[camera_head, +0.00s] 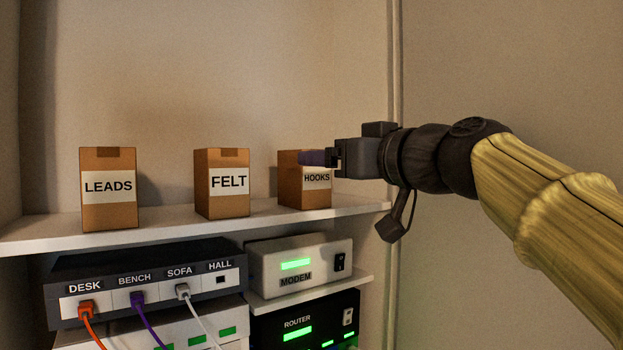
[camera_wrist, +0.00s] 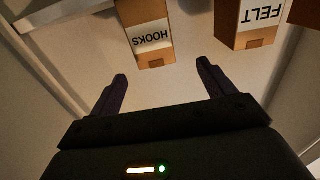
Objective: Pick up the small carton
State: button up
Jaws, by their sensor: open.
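Three small brown cartons stand upright in a row on the white shelf (camera_head: 160,228). The left carton (camera_head: 109,211) is labelled LEADS, the middle carton (camera_head: 223,208) FELT, and the right carton (camera_head: 304,200) HOOKS. My gripper (camera_head: 318,158) is in front of the upper part of the HOOKS carton in the head view and hides part of it. In the wrist view, my gripper (camera_wrist: 160,82) has its two dark fingers spread with nothing between them. The HOOKS carton (camera_wrist: 142,14) appears upside down beyond the fingertips, apart from them. The FELT carton (camera_wrist: 232,35) is to its right.
Below the shelf are a dark switch box (camera_head: 150,268) with orange, purple and white cables, a white modem (camera_head: 275,254) and a black router (camera_head: 280,330). A wall edge (camera_head: 396,100) rises right of the HOOKS carton. Gaps separate the cartons.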

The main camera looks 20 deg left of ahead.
jog(key=shift+p+x, duration=2.4)
jog(key=shift+x, duration=0.6)
jog(key=shift+w+a, duration=0.3)
jog(key=shift+w+a+r+p, duration=0.15)
jog(key=shift+w+a+p, duration=0.3)
jog(key=shift+p, duration=0.45)
jog(key=p+x, duration=0.2)
jog(key=shift+w+a, duration=0.1)
jog(key=shift+w, duration=0.45)
jog(key=shift+w+a+f+p, duration=0.2)
jog(key=shift+w+a+p, duration=0.2)
jog(key=shift+a+p, duration=0.1)
